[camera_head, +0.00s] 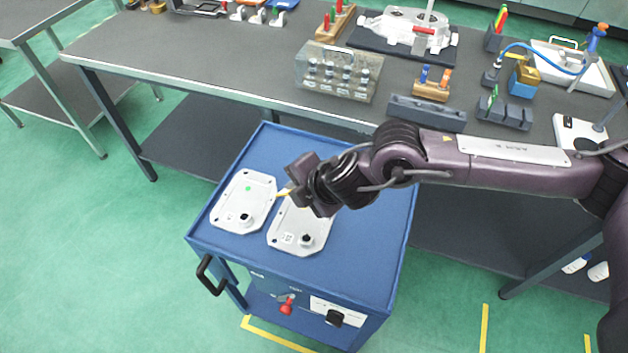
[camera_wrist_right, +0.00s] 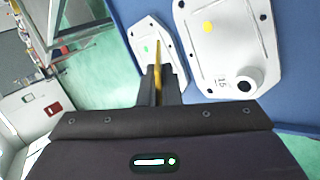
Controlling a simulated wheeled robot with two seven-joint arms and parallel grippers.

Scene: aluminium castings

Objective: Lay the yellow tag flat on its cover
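My right gripper (camera_head: 290,190) is over the blue cart top, shut on the yellow tag (camera_head: 284,192). In the right wrist view the tag (camera_wrist_right: 158,66) stands on edge between the fingers (camera_wrist_right: 160,88) as a thin strip. A pale cover with a yellow dot (camera_wrist_right: 205,52) lies to the right of the fingers there. In the head view this cover (camera_head: 286,226) is partly hidden by my gripper. A second pale cover with a green dot (camera_head: 236,199) lies to its left; it also shows beyond the fingertips in the wrist view (camera_wrist_right: 150,35). My left gripper is not in view.
The covers lie flat on the blue cart (camera_head: 370,245), each with a black round knob. Behind stands a grey workbench (camera_head: 230,55) with a clear box (camera_head: 338,72), grey blocks (camera_head: 427,112) and a large casting (camera_head: 400,30). The cart top is clear behind the covers.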

